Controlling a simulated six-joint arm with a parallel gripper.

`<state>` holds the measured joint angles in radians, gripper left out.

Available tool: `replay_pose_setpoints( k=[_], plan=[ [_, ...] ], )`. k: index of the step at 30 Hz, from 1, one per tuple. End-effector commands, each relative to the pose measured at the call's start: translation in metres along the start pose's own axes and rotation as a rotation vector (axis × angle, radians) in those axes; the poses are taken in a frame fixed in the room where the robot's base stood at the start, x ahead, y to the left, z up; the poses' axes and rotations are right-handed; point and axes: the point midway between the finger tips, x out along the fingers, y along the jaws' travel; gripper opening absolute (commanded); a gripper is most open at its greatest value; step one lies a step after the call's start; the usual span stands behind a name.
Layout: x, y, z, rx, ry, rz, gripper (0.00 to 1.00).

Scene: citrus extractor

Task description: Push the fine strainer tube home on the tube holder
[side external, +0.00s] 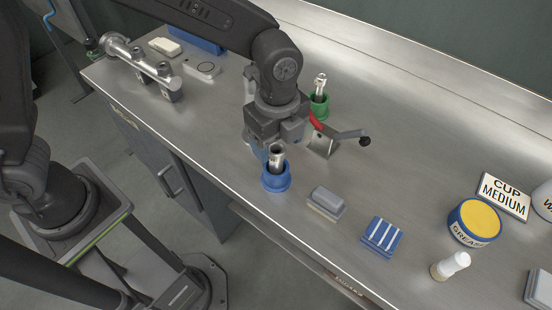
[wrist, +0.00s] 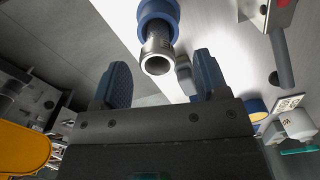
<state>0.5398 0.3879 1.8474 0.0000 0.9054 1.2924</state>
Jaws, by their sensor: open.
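A grey metal tube (side external: 277,160) stands upright in a blue round holder (side external: 276,178) near the bench's front edge; nothing visible marks it as the fine one. In the wrist view the tube (wrist: 158,55) shows its open end, with the blue holder (wrist: 158,14) around its other end. My gripper (side external: 266,150) is close beside the top of this tube, and its lower end is partly hidden. In the wrist view my gripper (wrist: 161,80) has its two blue-padded fingers spread wide, with nothing between them. The tube's end lies just beyond the fingertips, apart from them.
A green holder (side external: 319,107) with another metal piece stands behind my gripper, near a bracket with a red part and black-knobbed lever (side external: 350,136). Grey (side external: 326,202) and blue-striped (side external: 381,237) blocks lie to the right, before a grease tin (side external: 474,223). A horizontal metal pipe (side external: 140,60) is at left.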

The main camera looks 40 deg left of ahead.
Motion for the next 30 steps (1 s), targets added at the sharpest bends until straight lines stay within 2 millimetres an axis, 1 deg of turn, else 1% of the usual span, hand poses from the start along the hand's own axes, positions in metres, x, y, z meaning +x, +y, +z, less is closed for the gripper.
replay_pose_setpoints(
  k=[3, 7, 11, 17, 30],
  plan=[
    [0.020, 0.003, 0.002, 0.000, -0.002, 0.006, 0.68],
    [0.037, 0.003, 0.002, -0.001, -0.001, 0.003, 0.68],
    [0.044, 0.002, 0.002, -0.001, -0.001, 0.000, 0.68],
    [0.044, 0.002, 0.002, -0.001, -0.001, 0.000, 0.68],
    [0.044, 0.002, 0.002, -0.001, -0.001, 0.000, 0.26]
  ],
)
